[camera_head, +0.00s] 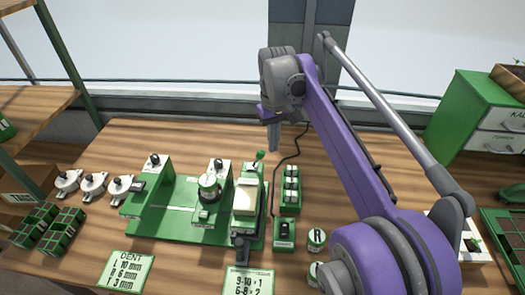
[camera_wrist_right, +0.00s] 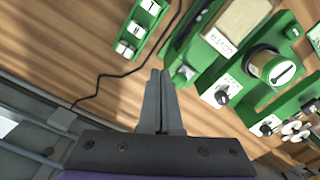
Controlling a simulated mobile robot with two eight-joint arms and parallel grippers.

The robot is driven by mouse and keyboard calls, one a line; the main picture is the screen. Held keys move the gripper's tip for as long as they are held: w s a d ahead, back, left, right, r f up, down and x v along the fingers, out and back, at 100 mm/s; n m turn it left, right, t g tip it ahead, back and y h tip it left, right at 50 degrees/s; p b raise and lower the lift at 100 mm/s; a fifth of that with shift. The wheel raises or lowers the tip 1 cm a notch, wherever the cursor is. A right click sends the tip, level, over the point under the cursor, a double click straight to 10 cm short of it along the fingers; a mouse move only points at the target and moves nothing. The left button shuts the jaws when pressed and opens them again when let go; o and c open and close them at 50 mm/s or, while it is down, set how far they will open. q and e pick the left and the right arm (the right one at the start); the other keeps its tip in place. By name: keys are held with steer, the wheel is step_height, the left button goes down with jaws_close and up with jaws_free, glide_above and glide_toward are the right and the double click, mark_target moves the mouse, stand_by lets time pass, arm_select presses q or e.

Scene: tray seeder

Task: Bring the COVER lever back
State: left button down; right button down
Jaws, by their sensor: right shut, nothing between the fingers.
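The green seeder (camera_head: 165,222) stands on the wooden table. At its back right a small lever with a green knob (camera_head: 259,156) stands up on a green-and-white block. My right gripper (camera_head: 270,118) is above the table behind the seeder, apart from the lever. In the right wrist view its fingers (camera_wrist_right: 160,78) are together and empty. My left gripper is not in view.
A green strip of white switches (camera_head: 291,188) and a black cable (camera_head: 278,165) lie just right of the lever. A beige block (camera_head: 246,197) sits in front of it. Dials (camera_head: 153,161) rise from the seeder. The table behind the seeder is mostly clear.

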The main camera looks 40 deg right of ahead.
mark_target(261, 151)
steer(key=shift+f, duration=0.1)
steer(key=shift+f+b, duration=0.75)
steer(key=shift+f, duration=0.85)
steer(key=shift+w+a, duration=0.1)
steer(key=shift+a, duration=0.05)
steer(key=shift+w+a+p, duration=0.35)
steer(key=shift+w+a, duration=0.55)
steer(key=shift+a, duration=0.2)
steer(key=shift+w+a, duration=0.6)
steer(key=shift+a, duration=0.05)
steer(key=shift+s+d+r+p, duration=0.1)
steer(key=shift+d+r+p, duration=0.05)
steer(key=shift+r+p, duration=0.75)
steer(key=shift+s+d+r+p, duration=0.2)
steer(key=shift+r+p, duration=0.45)
steer(key=shift+r, duration=0.5)
steer(key=shift+s+d+r+p, duration=0.1)
steer(key=shift+d+r+p, duration=0.05)
steer(key=shift+r+p, duration=0.75)
steer(key=shift+r, duration=0.1)
